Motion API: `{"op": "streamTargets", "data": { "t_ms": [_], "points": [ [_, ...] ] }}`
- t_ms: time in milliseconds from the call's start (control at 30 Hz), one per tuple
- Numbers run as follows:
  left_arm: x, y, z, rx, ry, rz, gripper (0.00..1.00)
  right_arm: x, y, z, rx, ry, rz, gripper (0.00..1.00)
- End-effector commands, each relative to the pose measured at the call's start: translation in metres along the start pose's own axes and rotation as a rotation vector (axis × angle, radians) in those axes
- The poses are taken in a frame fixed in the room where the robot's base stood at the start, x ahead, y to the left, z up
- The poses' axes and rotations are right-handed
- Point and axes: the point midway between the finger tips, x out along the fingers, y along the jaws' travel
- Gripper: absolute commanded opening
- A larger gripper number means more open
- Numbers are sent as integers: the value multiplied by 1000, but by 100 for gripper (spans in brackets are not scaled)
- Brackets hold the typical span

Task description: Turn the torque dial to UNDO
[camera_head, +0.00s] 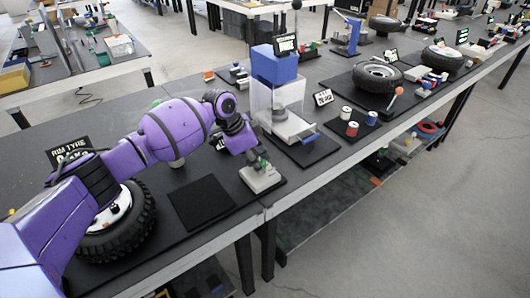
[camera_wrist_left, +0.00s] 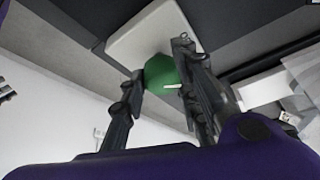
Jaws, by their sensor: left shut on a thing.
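The green torque dial (camera_wrist_left: 160,74) sits on a pale block-shaped base (camera_wrist_left: 135,32) in the left wrist view. A white pointer mark shows on its right side. My left gripper (camera_wrist_left: 163,62) is shut on the dial, one finger on each side. In the head view my left gripper (camera_head: 254,156) reaches down over the pale base (camera_head: 261,180), which stands near the front edge of the bench. The dial is mostly hidden there by the gripper. No UNDO label can be read in either view. My right gripper is not in view.
A clear-walled machine with a blue top (camera_head: 274,66) stands close behind and right of the base. The aisle floor at right is clear.

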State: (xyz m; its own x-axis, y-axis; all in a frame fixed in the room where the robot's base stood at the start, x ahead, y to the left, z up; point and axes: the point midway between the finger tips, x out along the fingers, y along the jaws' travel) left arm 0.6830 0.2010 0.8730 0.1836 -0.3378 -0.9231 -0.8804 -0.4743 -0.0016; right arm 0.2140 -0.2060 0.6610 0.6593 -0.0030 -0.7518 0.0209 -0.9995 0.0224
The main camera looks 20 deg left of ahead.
Motion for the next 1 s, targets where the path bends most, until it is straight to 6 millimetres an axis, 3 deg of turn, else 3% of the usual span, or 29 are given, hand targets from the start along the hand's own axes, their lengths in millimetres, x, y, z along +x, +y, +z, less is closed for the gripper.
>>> {"op": "streamTargets", "data": {
  "t_ms": [300, 333, 433, 767, 1000],
  "points": [
    [5, 6, 1, 1, -4, 16, 3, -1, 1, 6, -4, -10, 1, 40],
    [5, 6, 1, 1, -4, 16, 33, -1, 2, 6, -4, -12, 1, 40],
    [5, 6, 1, 0, -3, 14, 44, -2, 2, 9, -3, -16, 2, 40],
    [0, 2, 1, -1, -2, 6, 44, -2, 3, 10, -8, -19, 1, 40],
    [-37, 1, 0, 2, -2, 2, 44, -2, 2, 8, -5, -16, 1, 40]
  ]
}}
